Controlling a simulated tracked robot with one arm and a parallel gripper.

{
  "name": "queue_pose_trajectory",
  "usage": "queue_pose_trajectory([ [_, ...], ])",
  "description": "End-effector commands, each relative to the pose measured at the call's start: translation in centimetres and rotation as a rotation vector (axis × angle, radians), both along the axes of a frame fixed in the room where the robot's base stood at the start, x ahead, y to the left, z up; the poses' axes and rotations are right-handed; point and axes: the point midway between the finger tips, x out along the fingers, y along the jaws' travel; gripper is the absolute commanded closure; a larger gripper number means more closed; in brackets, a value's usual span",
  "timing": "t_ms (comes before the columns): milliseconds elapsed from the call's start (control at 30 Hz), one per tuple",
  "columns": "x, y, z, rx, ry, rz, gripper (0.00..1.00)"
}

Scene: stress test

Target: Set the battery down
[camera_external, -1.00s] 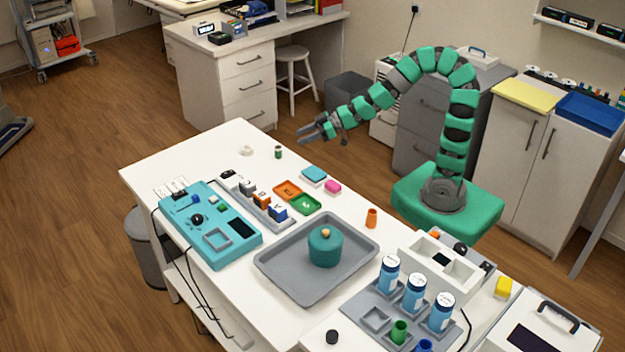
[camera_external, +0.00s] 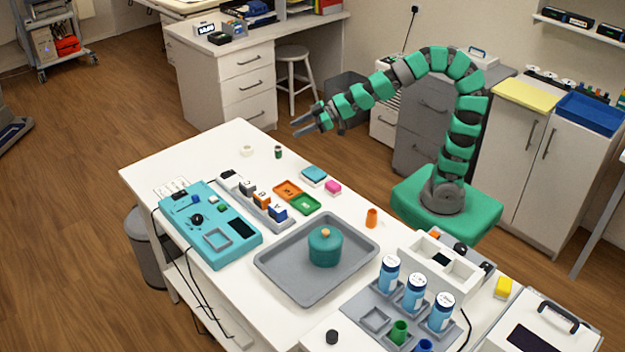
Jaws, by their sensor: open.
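A small green cylinder with dark ends, which looks like the battery (camera_external: 278,152), stands upright on the white table (camera_external: 180,158) near its far edge. My gripper (camera_external: 299,127) is open and empty, with its fingers pointing left. It hangs in the air above and slightly right of the cylinder in the picture, apart from it.
Nearer are a teal panel (camera_external: 190,238), orange (camera_external: 287,190) and green (camera_external: 306,205) trays, and a grey tray (camera_external: 275,265) holding a teal lidded pot (camera_external: 325,247). The table's far left end is mostly clear.

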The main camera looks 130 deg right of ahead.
Motion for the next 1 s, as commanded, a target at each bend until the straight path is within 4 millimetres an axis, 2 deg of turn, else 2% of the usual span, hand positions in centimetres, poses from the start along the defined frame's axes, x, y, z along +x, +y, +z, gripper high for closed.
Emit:
queue_pose_trajectory([
  [33,1.4,1.0,2.0,-0.019,-0.004,0.02,0.56],
  [167,4.3,3.9,6.2,-0.036,-0.008,0.059,0.56],
  [267,6.4,6.8,9.6,-0.042,-0.023,0.096,0.56],
  [367,8.1,10.4,13.4,-0.046,-0.047,0.142,0.56],
  [500,9.9,16.5,18.7,-0.042,-0.088,0.22,0.56],
  [633,10.5,23.0,23.5,-0.028,-0.131,0.309,0.56],
  [800,9.4,31.4,29.0,-0.002,-0.182,0.434,0.56],
  [900,8.5,35.0,31.0,0.011,-0.203,0.491,0.56],
  [1000,7.7,37.2,32.2,0.021,-0.212,0.527,0.56],
])
